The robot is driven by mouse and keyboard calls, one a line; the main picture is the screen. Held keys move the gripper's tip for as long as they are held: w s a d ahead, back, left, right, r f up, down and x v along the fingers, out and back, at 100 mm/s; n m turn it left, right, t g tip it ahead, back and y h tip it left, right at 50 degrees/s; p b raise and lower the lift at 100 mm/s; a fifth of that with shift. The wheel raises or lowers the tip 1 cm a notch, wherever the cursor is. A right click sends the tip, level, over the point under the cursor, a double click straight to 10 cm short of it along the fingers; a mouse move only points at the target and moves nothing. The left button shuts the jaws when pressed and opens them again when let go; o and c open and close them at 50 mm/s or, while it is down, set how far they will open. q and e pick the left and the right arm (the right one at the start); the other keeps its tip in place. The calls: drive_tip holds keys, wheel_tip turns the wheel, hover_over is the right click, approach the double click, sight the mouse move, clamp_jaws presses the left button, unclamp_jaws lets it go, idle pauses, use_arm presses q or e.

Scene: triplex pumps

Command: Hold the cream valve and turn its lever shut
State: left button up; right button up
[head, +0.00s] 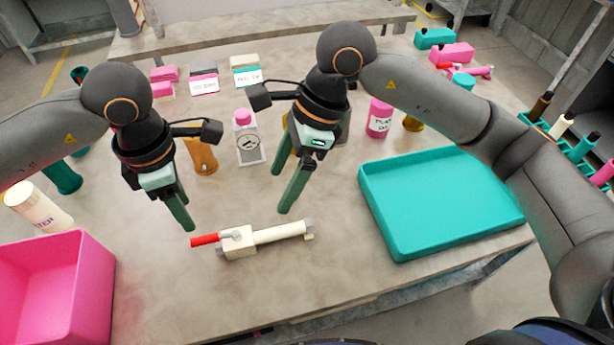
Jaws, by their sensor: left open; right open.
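The cream valve (268,237) lies on the table near the front middle, a boxy body at its left and a cream pipe running right to a grey end. Its red lever (206,240) points left, roughly in line with the pipe. My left gripper (184,212) is open and empty, pointing down just above and behind the lever's left end. My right gripper (286,196) is open and empty, pointing down above and behind the valve's pipe. Neither gripper appears to touch the valve.
A teal tray (440,250) stands to the right and a pink bin (112,285) at the front left. A white bottle (38,207) is behind the bin. Bottles, including a pink one (379,118), and boxes stand behind. The table in front of the valve is clear.

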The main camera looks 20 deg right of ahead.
sight(307, 222)
drive_tip(key=d+f+h, duration=0.1)
drive_tip(key=f, duration=0.4)
drive_tip(key=d+f+h, duration=0.1)
drive_tip(key=f+h, duration=0.1)
drive_tip(key=f, duration=0.4)
drive_tip(key=d+f+n+h, duration=0.1)
drive_tip(key=d+f, duration=0.1)
drive_tip(key=f, duration=0.4)
drive_tip(key=shift+w+t+h, duration=0.3)
drive_tip(key=shift+w+h, duration=0.05)
drive_tip(key=shift+h, duration=0.05)
drive_tip(key=shift+c, duration=0.2)
clamp_jaws()
